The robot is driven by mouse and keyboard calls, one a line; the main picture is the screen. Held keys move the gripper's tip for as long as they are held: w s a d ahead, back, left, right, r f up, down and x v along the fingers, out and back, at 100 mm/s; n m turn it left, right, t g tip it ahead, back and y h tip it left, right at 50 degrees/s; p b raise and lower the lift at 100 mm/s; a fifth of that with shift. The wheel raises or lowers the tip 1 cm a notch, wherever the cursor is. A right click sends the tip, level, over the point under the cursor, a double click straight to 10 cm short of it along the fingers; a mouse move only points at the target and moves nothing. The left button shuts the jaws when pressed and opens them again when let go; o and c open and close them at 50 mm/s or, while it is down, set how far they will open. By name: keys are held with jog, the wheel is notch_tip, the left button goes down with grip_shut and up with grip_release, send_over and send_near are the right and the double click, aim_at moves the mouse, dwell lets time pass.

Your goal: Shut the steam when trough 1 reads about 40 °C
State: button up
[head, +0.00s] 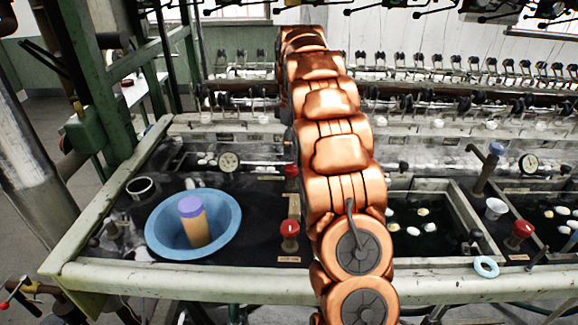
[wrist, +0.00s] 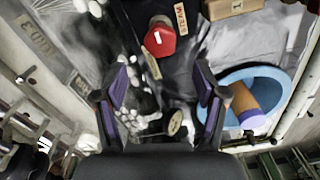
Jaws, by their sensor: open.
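In the wrist view a red valve knob (wrist: 160,38) with a white bar mark sits beside a plate lettered STEAM (wrist: 180,17). In the head view a red knob (head: 291,172) shows partly behind my arm. My gripper (wrist: 162,88) is open and empty; the valve knob lies beyond its fingers, apart from them. My arm hides the gripper in the head view. A round dial gauge (head: 229,161) stands at the back of the left trough and also shows in the wrist view (wrist: 174,122). Its reading is too small to tell.
A blue basin (head: 158,240) holding a purple-topped cylinder (head: 194,224) stands left. A nearer red knob (head: 290,230) is close beside my arm. Another gauge (head: 529,163) and red knob (head: 520,233) are right. A pale rail (head: 180,280) edges the front.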

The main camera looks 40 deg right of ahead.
aim_at(292, 167)
jog(key=shift+s+f+p, duration=0.1)
jog(key=shift+f+p, duration=0.6)
jog(key=shift+f, duration=3.1)
jog(key=shift+a, duration=0.1)
jog(key=c, duration=1.1)
jog(key=shift+c, duration=0.2)
